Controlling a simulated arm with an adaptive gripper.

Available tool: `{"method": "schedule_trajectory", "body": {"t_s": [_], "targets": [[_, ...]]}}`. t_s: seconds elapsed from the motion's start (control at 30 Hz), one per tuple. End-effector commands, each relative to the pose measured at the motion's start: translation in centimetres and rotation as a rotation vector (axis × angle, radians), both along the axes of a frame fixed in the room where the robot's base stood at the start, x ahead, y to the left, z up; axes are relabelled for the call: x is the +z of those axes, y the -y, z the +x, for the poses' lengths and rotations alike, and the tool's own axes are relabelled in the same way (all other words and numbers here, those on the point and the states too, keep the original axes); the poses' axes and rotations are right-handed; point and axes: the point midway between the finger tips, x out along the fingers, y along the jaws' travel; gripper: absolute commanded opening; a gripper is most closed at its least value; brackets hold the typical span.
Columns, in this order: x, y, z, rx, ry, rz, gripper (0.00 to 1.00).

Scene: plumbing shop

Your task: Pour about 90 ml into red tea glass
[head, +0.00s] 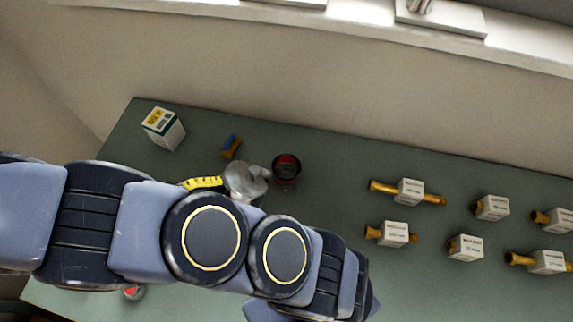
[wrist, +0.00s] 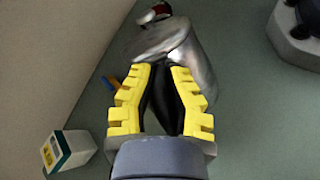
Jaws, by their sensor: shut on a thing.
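The red tea glass (head: 286,168) stands on the green bench, dark inside. My gripper (wrist: 163,85), with yellow fingers, is shut on a shiny silver pitcher (wrist: 188,52). In the head view the pitcher (head: 244,180) is just left of the glass, its narrow end towards the glass. It looks tilted that way. One yellow finger of my gripper (head: 205,183) shows at its left. I cannot see any liquid or the level in the glass.
A white box (head: 163,129) stands at the bench's back left. A small brass fitting with a blue part (head: 231,146) lies behind the pitcher. Several brass fittings with white labels (head: 410,192) lie on the right. A red-topped item (head: 133,292) is partly hidden below my arm.

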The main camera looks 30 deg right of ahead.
Motion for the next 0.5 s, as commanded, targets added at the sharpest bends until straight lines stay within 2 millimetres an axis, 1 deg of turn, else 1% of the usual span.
{"method": "schedule_trajectory", "body": {"t_s": [0.1, 0.5], "targets": [[-0.6, -0.9, 0.1, 0.004, 0.005, -0.051, 0.00], [-2.3, -3.3, -0.1, 0.002, 0.019, -0.235, 0.00]]}}
